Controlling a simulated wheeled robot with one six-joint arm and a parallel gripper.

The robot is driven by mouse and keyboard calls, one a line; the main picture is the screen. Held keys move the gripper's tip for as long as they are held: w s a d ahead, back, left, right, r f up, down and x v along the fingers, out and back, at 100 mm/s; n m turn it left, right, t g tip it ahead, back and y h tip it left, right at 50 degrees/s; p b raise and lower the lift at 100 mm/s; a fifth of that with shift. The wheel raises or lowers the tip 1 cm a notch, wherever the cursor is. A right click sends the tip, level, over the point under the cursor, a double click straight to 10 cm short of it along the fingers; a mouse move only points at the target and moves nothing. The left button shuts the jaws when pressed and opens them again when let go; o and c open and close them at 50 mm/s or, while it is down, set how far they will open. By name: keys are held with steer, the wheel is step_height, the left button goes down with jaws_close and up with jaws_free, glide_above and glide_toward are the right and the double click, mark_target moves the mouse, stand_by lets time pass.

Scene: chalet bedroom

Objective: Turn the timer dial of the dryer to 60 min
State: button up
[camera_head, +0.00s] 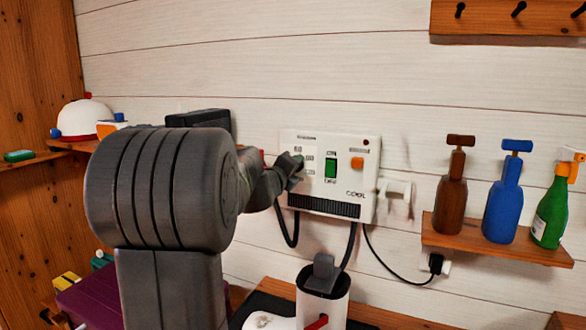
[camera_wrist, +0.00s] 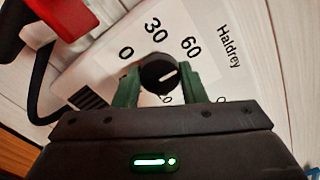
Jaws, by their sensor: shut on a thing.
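The dryer panel (camera_head: 345,143) is a white box on the plank wall, and its printed face (camera_wrist: 205,25) fills the upper middle of the wrist view. The timer dial (camera_wrist: 153,68) is a round black knob with a white pointer line. The marks 0, 30 and 60 are printed in an arc above it. The pointer slants right and slightly up, towards the side of the 60 mark; exact alignment is hard to tell. My gripper (camera_wrist: 160,79) is shut on the dial, with one green finger on each side. In the head view my gripper (camera_head: 293,170) hides most of the dial.
A green switch (camera_head: 331,167) and an orange button (camera_head: 357,162) sit right of the dial. A red-and-white thing (camera_wrist: 38,22) and a dark hose show at upper left in the wrist view. A wooden shelf (camera_head: 480,247) holds brown, blue and green bottles. Cables hang below the dryer.

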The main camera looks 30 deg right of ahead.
steer(key=o, duration=1)
steer(key=v, duration=1.3)
steer(key=shift+s+a, duration=0.25)
steer(key=shift+s, duration=0.05)
steer(key=x, duration=1.3)
steer(key=shift+w+d, duration=0.3)
